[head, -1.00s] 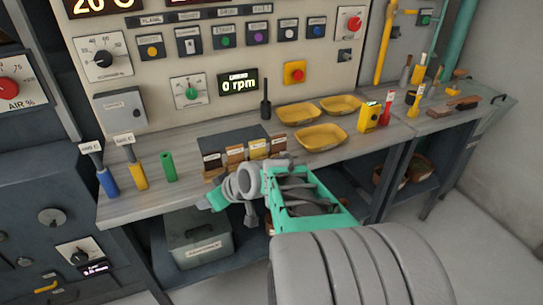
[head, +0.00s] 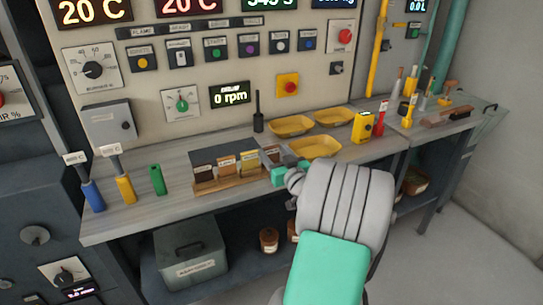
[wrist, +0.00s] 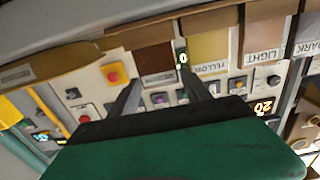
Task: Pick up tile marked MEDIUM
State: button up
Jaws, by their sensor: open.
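The rack of tiles (head: 230,186) stands on the bench. From left to right its tiles read as dark, light and yellow, then a brown one (head: 270,155) partly hidden by my gripper (head: 281,174). In the wrist view the labels are upside down: DARK (wrist: 308,38), LIGHT (wrist: 268,35), YELLOW (wrist: 210,47), then the brown tile (wrist: 155,57), whose label is too small to read surely. By elimination it is the MEDIUM tile. My gripper (wrist: 160,74) is open and empty, its two fingers pointing toward the brown tile with the tips just short of or around its label edge.
Yellow trays (head: 315,147) lie right of the rack. A black upright handle (head: 258,112) stands behind. Green (head: 157,180), yellow (head: 125,190) and blue (head: 92,196) cylinders stand to the left. The control panel (head: 150,100) rises behind the bench.

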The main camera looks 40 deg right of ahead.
jog(key=c, duration=1.1)
jog(key=shift+r, duration=0.1)
